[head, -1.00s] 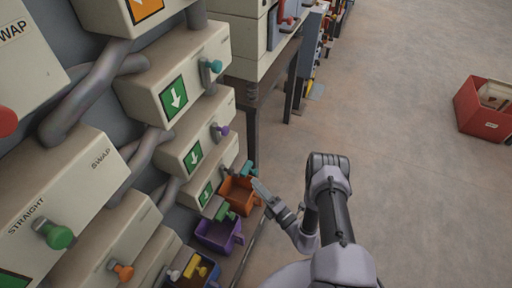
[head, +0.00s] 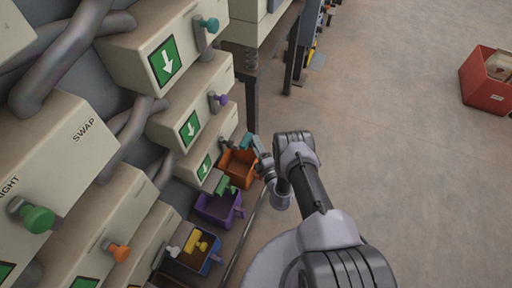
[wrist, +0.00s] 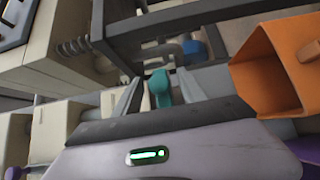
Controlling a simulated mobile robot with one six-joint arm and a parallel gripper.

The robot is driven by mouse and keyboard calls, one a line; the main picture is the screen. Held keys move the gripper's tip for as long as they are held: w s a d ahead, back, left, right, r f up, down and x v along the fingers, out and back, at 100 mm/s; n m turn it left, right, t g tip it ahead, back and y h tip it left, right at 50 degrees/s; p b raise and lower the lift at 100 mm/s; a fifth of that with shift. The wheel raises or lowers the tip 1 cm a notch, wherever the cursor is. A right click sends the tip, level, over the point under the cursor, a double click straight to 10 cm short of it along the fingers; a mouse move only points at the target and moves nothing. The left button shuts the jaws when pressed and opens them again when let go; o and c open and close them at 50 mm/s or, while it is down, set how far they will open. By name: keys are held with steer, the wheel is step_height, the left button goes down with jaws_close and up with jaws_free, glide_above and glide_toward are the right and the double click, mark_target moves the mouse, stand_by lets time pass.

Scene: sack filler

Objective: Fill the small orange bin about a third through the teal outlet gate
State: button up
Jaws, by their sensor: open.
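The small orange bin (head: 240,160) stands at the far end of the row of bins, below the outlets. In the wrist view the orange bin (wrist: 262,72) is at the right, beside my gripper. The teal outlet gate handle (head: 246,140) is just above the bin. In the wrist view the teal handle (wrist: 160,86) shows between my two fingers. My gripper (wrist: 156,92) is open, with a finger on either side of the handle; I cannot tell whether they touch it. In the head view my gripper (head: 262,158) is beside the bin, partly hidden by my arm.
A red crate (head: 488,88) stands on the open floor at right.

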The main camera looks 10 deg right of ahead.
steer(key=shift+w, duration=0.35)
steer(key=shift+c, duration=0.2)
jaws_close()
